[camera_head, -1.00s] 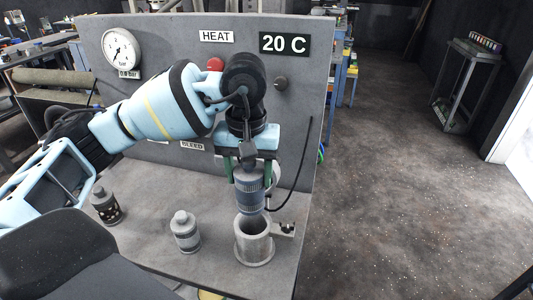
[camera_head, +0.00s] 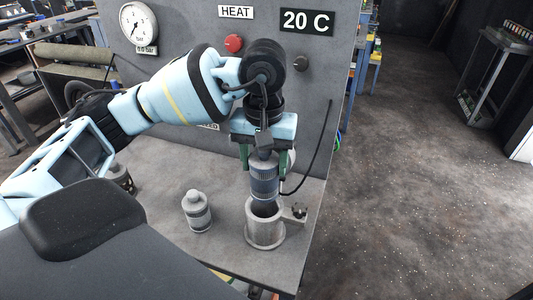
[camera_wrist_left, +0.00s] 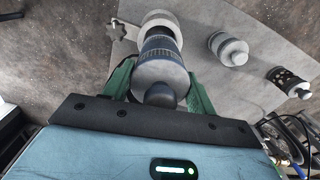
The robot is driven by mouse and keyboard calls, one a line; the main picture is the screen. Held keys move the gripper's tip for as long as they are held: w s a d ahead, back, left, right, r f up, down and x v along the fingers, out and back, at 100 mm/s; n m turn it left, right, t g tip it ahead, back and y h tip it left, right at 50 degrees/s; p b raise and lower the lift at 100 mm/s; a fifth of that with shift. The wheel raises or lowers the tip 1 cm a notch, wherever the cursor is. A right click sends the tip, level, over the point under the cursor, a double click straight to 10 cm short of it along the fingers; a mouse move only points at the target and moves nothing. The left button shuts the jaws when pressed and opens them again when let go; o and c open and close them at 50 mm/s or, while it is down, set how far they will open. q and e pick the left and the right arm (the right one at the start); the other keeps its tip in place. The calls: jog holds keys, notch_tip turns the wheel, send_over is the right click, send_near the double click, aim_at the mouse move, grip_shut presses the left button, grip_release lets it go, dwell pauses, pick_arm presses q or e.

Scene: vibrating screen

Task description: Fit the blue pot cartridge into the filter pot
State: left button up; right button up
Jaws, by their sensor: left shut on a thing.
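The blue pot cartridge (camera_head: 264,181) is a ribbed dark-blue cylinder with a grey cap. My left gripper (camera_head: 263,158) is shut on its top and holds it upright. The filter pot (camera_head: 265,229) is a grey open cylinder with a side clamp knob, on the bench. The cartridge's lower end is at the pot's mouth; I cannot tell how far inside it is. In the left wrist view the cartridge (camera_wrist_left: 160,62) sits between the green fingers (camera_wrist_left: 160,90), in front of the pot's rim (camera_wrist_left: 162,20). My right gripper is not in view.
A grey cartridge (camera_head: 197,211) stands left of the pot. A dark cartridge with pale spots (camera_wrist_left: 287,80) stands farther off, partly behind my arm in the head view. A panel with gauge (camera_head: 138,25) rises behind. The bench's right edge is close to the pot.

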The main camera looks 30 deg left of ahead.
aim_at(265, 185)
pick_arm(q)
jog(key=shift+f+b, duration=0.7)
jog(key=shift+f, duration=1.2)
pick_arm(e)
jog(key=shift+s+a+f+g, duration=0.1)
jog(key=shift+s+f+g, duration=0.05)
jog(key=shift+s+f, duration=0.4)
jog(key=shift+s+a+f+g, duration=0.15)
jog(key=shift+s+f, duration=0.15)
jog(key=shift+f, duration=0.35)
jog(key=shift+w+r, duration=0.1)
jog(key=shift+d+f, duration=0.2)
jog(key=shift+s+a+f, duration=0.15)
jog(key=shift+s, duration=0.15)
pick_arm(q)
jog(key=shift+b, duration=0.3)
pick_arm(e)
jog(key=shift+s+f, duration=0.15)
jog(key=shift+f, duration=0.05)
pick_arm(q)
jog(key=shift+f, duration=0.45)
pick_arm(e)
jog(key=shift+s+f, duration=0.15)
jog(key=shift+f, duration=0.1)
pick_arm(q)
jog(key=shift+f+b, duration=0.4)
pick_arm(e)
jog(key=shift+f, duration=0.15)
